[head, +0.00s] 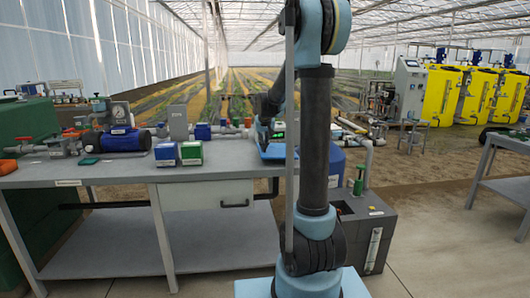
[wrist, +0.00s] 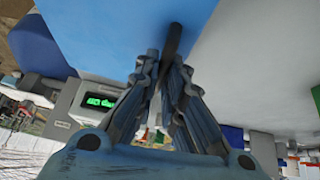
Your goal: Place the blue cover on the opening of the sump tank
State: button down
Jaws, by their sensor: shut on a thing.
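The blue cover (head: 272,153) is at the right end of the grey bench, partly hidden behind my arm. It fills much of the upper wrist view (wrist: 95,35), with a dark bar-like handle (wrist: 173,40). My gripper (wrist: 170,68) is shut on this handle. In the head view my arm hides the fingertips. Whether the cover rests on the bench or is just above it is unclear. The dark grey sump tank (head: 376,240) stands on the floor right of the bench. A dark opening (head: 343,208) shows in its top, partly hidden by my arm.
A pipe and a green-handled valve (head: 359,181) rise at the tank's top. A blue drum (head: 336,165) stands behind it. Blue (head: 166,154) and green (head: 191,153) boxes and a blue pump (head: 118,139) stand on the bench (head: 120,173). Floor right of the tank is clear.

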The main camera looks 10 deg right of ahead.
jog(key=shift+f, duration=1.9)
jog(key=c, duration=1.7)
grip_release()
